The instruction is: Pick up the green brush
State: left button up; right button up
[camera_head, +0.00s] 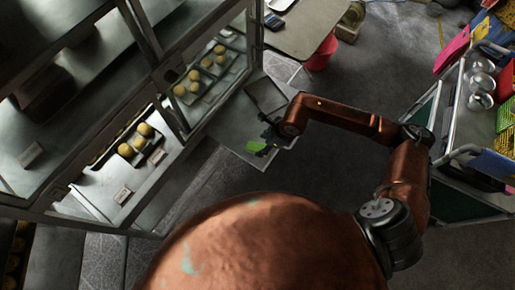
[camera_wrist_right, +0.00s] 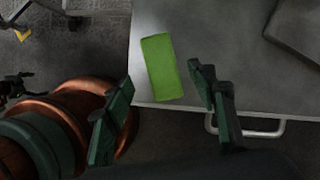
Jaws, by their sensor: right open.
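The green brush (camera_head: 256,147) lies on a grey metal surface (camera_head: 222,128) near its edge, beside the glass display case. In the right wrist view it shows as a plain green block (camera_wrist_right: 161,67), lying near the front edge of that surface. My right gripper (camera_head: 268,138) is at the brush in the head view, with its arm reaching in from the right. In the right wrist view its two dark green fingers (camera_wrist_right: 158,100) are spread apart with nothing between them, and the brush lies beyond the fingertips.
A dark flat tray (camera_head: 266,95) lies on the same surface behind the brush. A metal handle (camera_wrist_right: 246,131) sticks out below the surface's edge. The display case (camera_head: 165,85) with round yellow buns stands left. A loaded cart (camera_head: 460,150) stands right.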

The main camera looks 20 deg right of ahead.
aim_at(259, 147)
jog(key=b+x, duration=0.1)
jog(key=x, duration=0.5)
jog(key=shift+f+b, duration=0.2)
jog(key=shift+b, duration=0.15)
jog(key=shift+d, duration=0.1)
jog(key=c, duration=1.3)
